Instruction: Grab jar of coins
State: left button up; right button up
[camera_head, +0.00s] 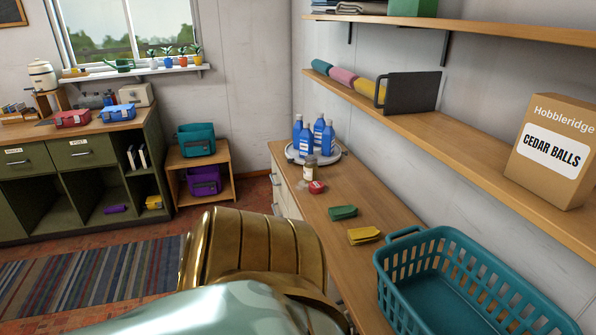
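A small jar (310,170) with a pale label stands on the wooden counter, just in front of a round tray (326,155) of blue bottles. It is the only thing in view that looks like a jar of this size. It is too small to tell whether coins are in it. A small red item (317,187) lies right in front of the jar. Neither gripper shows in the head view. A large gold and pale shape fills the lower middle, with no gripper fingers visible on it.
Green (343,212) and yellow (364,235) items lie along the counter (325,228). A teal basket (440,285) occupies its near end. A shelf with a cedar balls box (552,152) overhangs on the right. A striped rug (95,275) covers open floor at left.

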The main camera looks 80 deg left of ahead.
aim_at(310, 166)
jog(key=k+u, duration=0.25)
jog(key=u, duration=0.15)
jog(key=k+j+u, duration=0.15)
jog(key=u, duration=0.2)
jog(key=k+j+u, duration=0.15)
jog(key=u, duration=0.25)
jog(key=k+j, duration=0.05)
jog(key=k, duration=0.1)
